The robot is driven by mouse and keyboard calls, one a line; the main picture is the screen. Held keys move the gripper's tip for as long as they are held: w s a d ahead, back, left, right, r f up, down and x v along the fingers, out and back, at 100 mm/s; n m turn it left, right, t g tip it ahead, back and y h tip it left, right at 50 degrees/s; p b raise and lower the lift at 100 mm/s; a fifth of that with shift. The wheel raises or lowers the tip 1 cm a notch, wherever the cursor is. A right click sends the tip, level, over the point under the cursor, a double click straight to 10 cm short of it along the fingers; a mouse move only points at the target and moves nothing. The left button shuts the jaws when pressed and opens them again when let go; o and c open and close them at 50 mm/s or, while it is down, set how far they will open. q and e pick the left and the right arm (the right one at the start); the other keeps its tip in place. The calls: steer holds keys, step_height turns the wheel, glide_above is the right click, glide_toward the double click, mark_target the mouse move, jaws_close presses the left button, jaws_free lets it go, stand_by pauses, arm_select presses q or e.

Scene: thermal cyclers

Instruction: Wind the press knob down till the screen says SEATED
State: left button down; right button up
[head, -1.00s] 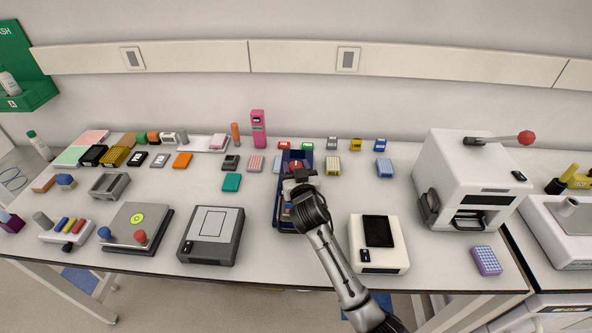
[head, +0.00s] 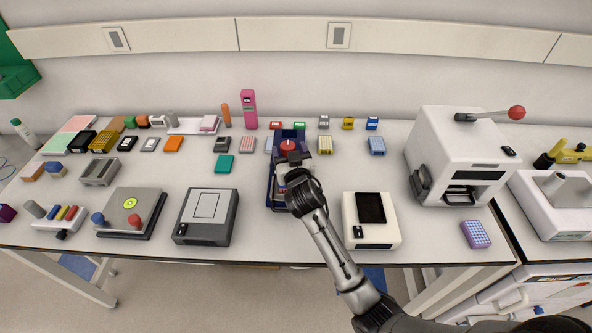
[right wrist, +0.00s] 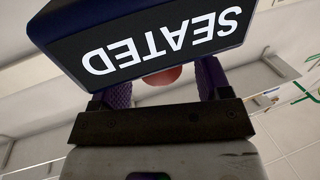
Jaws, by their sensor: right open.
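The press is a dark blue frame (head: 272,190) at the middle of the bench, with a round red knob (head: 288,146) on top. My right gripper (head: 294,160) is at the near side of the knob, its arm reaching in from the front. In the right wrist view the press screen (right wrist: 150,42) reads SEATED, upside down. Part of the red knob (right wrist: 162,76) shows below the screen, between the two purple-padded fingers (right wrist: 162,92), which are apart. I cannot tell whether either finger touches the knob. My left gripper is out of view.
A white device with a black panel (head: 371,222) stands right of the press, and a dark grey one (head: 207,216) stands left. A large white machine with a red-tipped lever (head: 455,150) is further right. Small coloured blocks line the back.

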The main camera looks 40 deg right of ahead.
steer(key=v, duration=1.2)
steer(key=shift+f, duration=0.1)
steer(key=s+a+f+n+g+y, duration=0.5)
steer(key=s+a+f+g+y, duration=0.2)
steer(key=s+a+f, duration=0.15)
steer(key=s+a+f+n+g+y, duration=0.1)
steer(key=s+f+g, duration=0.1)
steer(key=s+f, duration=0.35)
steer(key=s+a+f+n+g, duration=0.1)
steer(key=s+f, duration=0.1)
steer(key=s, duration=0.6)
steer(key=s+f+n+g+y, duration=0.1)
steer(key=s+f+g, duration=0.15)
steer(key=s, duration=0.35)
step_height(320, 180, up, 28)
steer(key=p, duration=2.9)
steer(key=shift+s+a, duration=0.25)
steer(key=shift+s, duration=0.2)
